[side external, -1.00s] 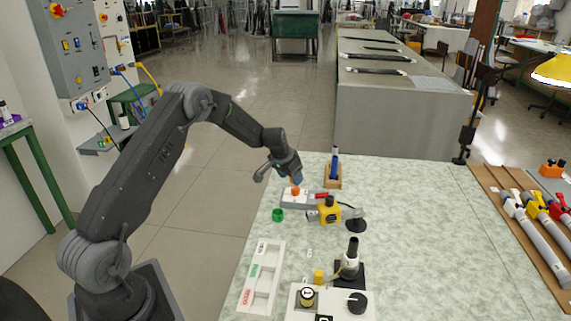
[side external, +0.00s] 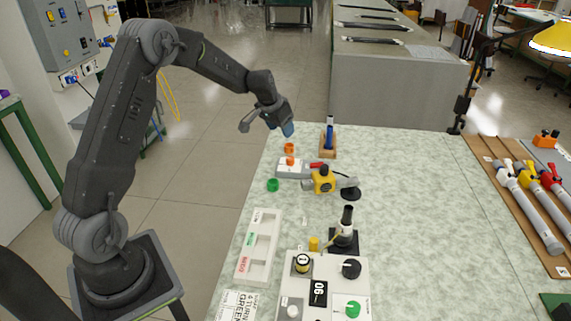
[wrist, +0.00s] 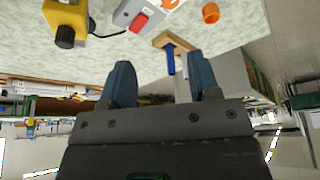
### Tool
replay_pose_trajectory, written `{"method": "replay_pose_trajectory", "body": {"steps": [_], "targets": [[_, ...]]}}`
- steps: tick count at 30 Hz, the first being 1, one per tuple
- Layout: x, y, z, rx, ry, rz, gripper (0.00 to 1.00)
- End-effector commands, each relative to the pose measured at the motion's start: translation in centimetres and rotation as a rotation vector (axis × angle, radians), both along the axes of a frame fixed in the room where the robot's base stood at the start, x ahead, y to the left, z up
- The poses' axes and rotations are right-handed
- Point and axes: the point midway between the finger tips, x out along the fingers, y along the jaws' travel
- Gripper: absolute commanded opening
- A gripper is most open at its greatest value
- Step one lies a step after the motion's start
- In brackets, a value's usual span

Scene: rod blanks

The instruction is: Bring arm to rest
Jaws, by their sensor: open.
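My gripper (side external: 287,130) is raised above the far left corner of the table, clear of the objects below it. In the wrist view its two blue fingers (wrist: 160,85) are apart with nothing between them. Below it stands an orange ring-like piece (side external: 289,148), which also shows in the wrist view (wrist: 210,13). Nearer is a light grey device (side external: 291,169) with an orange top and a red part. A blue-handled tool stands in a wooden block (side external: 328,153) to the right of my gripper.
A yellow device (side external: 324,180), a green ring (side external: 273,185) and a white labelled tray (side external: 249,262) are on the table (side external: 410,220). A black stand (side external: 344,238) and a control panel (side external: 353,275) are nearer. Rods lie on a board (side external: 541,235) at right. The table's middle right is clear.

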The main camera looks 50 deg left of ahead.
Motion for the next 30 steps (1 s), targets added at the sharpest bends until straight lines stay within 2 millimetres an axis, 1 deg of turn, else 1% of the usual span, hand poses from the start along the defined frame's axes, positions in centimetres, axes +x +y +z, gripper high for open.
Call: {"method": "replay_pose_trajectory", "body": {"steps": [1,2,3,5,6,8,9,11,12,14,15,17,18,19,21,24,27,30], "targets": [[-0.5,-1.5,1.9,0.002,-0.010,-0.013,0.56],[-0.9,-2.5,3.0,0.003,-0.013,-0.018,0.56],[-1.7,-3.9,4.5,0.004,-0.018,-0.027,0.56],[-3.1,-6.1,6.7,0.004,-0.023,-0.040,0.56],[-4.2,-7.5,8.1,0.003,-0.026,-0.048,0.56],[-6.0,-9.6,9.9,0.004,-0.030,-0.059,0.56],[-7.2,-11.0,11.0,0.003,-0.032,-0.067,0.56],[-9.3,-12.9,12.4,0.004,-0.038,-0.077,0.56],[-10.7,-14.1,13.3,0.004,-0.041,-0.084,0.56],[-12.9,-15.8,14.4,0.004,-0.046,-0.093,0.56],[-14.5,-16.8,15.0,0.005,-0.050,-0.099,0.56],[-16.9,-18.3,15.6,0.006,-0.056,-0.108,0.56],[-18.5,-19.2,16.0,0.006,-0.060,-0.115,0.56],[-19.7,-19.8,16.2,0.006,-0.063,-0.117,0.56],[-22.5,-21.0,16.4,0.007,-0.071,-0.126,0.56],[-26.2,-22.4,16.2,0.008,-0.081,-0.137,0.56],[-29.1,-23.2,15.6,0.008,-0.087,-0.141,0.56],[-31.0,-23.7,15.1,0.008,-0.092,-0.144,0.56]]}}
